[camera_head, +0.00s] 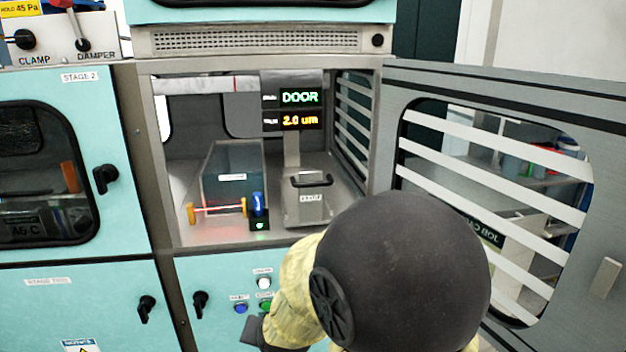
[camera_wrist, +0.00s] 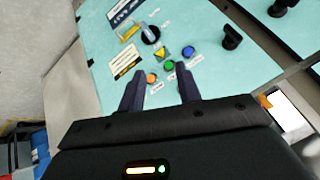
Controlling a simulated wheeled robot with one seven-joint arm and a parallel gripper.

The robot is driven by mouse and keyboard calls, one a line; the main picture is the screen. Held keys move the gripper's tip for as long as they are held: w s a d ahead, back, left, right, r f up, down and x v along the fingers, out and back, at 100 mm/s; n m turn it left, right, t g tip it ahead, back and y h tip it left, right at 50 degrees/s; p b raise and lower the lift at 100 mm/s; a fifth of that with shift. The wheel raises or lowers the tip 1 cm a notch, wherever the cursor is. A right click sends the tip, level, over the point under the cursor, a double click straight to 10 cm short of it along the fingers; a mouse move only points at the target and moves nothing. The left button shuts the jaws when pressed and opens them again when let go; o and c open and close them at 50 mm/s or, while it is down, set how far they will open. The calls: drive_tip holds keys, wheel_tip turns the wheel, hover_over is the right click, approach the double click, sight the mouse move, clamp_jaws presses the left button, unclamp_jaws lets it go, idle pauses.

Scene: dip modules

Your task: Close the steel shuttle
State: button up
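A grey steel unit (camera_head: 308,208) with a black handle (camera_head: 311,181) on its top front stands inside the open chamber, right of centre. It bears a small white label, too small to read surely; I cannot tell for certain that it is the steel shuttle. The chamber's grey steel door (camera_head: 394,95), with a slatted window, is swung wide open to the right. My gripper (camera_wrist: 159,69) is open and empty, facing the turquoise panel below the chamber. Its fingers are near the orange (camera_wrist: 151,78) and green (camera_wrist: 169,65) buttons; contact cannot be told. My arm hides the lower middle.
A display (camera_head: 299,97) in the chamber reads DOOR and 2.0 um. A glass-like box (camera_head: 232,165), an orange-ended bar (camera_head: 217,210) and a blue piece (camera_head: 258,203) stand left inside. Black knobs (camera_head: 200,303) jut from the panels. The opened door bounds the right side.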

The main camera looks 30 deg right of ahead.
drive_tip(key=w+d+r+m+t+h+p, duration=0.1)
drive_tip(key=d+r+m+t+h, duration=0.1)
drive_tip(key=r+m+h, duration=0.2)
drive_tip(key=w+d+r+m+t+h+p, duration=0.1)
drive_tip(key=w+d+r+m+t+h, duration=0.1)
drive_tip(key=r+m, duration=0.7)
drive_tip(key=w+d+r+m+t+h+p, duration=0.1)
drive_tip(key=d+r+m+t+h+p, duration=0.1)
drive_tip(key=r+m+h, duration=0.4)
drive_tip(key=shift+w+d+r+t, duration=0.3)
drive_tip(key=shift+d+r+t, duration=0.25)
drive_tip(key=shift+d+t, duration=0.4)
drive_tip(key=shift+w+d+r+p, duration=0.15)
drive_tip(key=shift+r+p, duration=0.05)
drive_tip(key=shift+p, duration=0.3)
